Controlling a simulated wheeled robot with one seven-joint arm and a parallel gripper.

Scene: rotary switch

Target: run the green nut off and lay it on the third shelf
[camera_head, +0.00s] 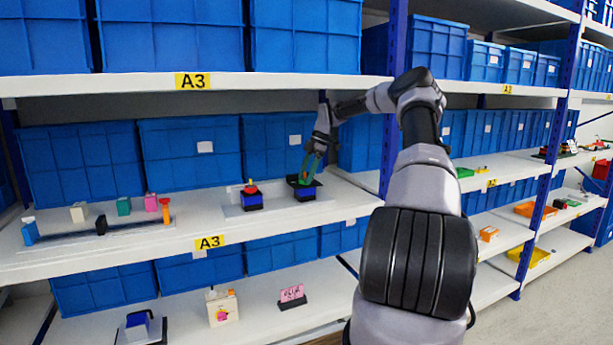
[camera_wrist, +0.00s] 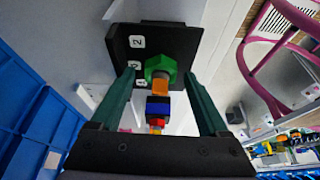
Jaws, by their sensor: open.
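The green nut (camera_wrist: 160,66) shows in the wrist view against a black plate (camera_wrist: 128,42) with white number labels. An orange shaft end (camera_wrist: 162,88) sticks out at the nut. My gripper (camera_wrist: 158,76) is open, with one dark green finger on each side of the nut. I cannot tell whether the fingers touch it.
A fixture with a blue body, red top and yellow tip (camera_head: 251,200) stands just left of my gripper. Blue bins (camera_head: 190,153) line the shelf's back. A rail with coloured blocks (camera_head: 102,226) lies at left. The shelf below holds a pink sign (camera_head: 291,293) and has bare room.

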